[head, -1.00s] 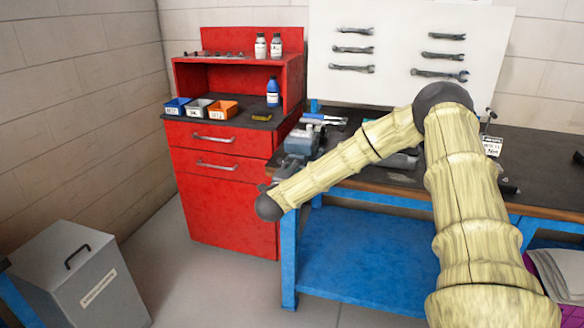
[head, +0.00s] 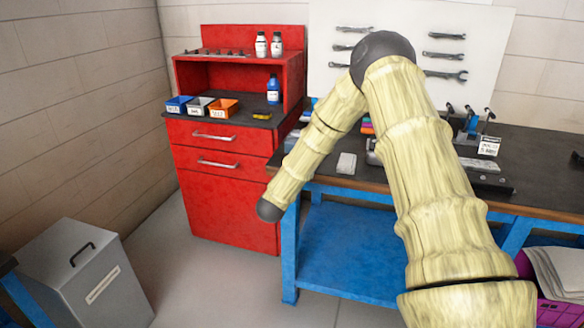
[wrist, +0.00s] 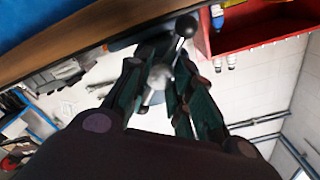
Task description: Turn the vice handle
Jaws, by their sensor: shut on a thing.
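The vice handle (wrist: 186,27) shows in the wrist view as a thin metal bar with a black ball end, slanting across a silver hub. My gripper (wrist: 160,66) is shut on the handle, with its dark fingers on either side of it. The handle is tilted in that view. In the head view my own arm covers the vice area at the bench's left end, so the vice and gripper cannot be made out there.
The workbench (head: 540,165) has a dark top and blue frame. A red cabinet (head: 225,200) stands left of it, with small bins and bottles. A wrench board (head: 490,30) is behind. A grey bin (head: 85,280) stands front left. Floor between bin and bench is clear.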

